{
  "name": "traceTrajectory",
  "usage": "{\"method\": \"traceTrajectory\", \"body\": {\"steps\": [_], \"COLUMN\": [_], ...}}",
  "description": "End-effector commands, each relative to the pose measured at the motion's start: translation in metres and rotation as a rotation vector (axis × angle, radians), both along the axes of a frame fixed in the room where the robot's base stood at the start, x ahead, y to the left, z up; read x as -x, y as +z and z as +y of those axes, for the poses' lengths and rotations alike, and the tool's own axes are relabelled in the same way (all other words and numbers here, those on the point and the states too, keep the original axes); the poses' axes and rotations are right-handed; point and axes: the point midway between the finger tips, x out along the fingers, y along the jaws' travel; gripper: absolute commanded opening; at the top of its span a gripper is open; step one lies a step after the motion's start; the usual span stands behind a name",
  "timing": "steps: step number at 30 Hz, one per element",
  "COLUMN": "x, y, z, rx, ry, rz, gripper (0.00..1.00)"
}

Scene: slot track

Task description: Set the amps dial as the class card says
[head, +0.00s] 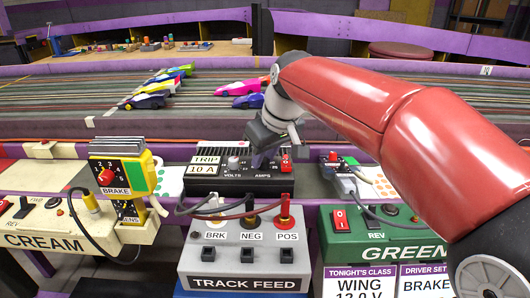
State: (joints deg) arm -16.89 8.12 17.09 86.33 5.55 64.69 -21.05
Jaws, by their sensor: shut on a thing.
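The black power supply (205,183) stands behind the track feed box, with a "TRIP 10 A" label and the words VOLTS and AMPS on its front. The grey volts dial (233,163) shows above VOLTS. My gripper (264,158) is just above the word AMPS, shut on the amps dial; its fingers hide the dial, so its setting cannot be read. A red switch (286,163) is right of the fingers. The class card (360,283) at the bottom reads "TONIGHT'S CLASS WING 12.0 V"; its lower part is cut off by the picture edge.
The grey track feed box (246,262) with BRK, NEG and POS posts stands in front, cables running from it. The yellow brake controller (119,176) is left, the green station (375,238) right. Slot cars (228,88) sit on the track (50,97) behind.

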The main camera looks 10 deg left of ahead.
Motion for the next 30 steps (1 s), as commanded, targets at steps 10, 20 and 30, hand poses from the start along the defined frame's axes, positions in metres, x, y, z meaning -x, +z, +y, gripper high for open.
{"method": "traceTrajectory", "body": {"steps": [10, 20, 30], "x": [0.0009, 0.0012, 0.0011], "y": [0.0014, 0.0006, 0.0003], "z": [0.0006, 0.001, 0.0008], "rx": [0.001, 0.001, 0.001], "ry": [-0.215, -0.293, -0.298], "rz": [-0.001, -0.001, 0.001], "gripper": [0.0, 0.0, 0.0]}}
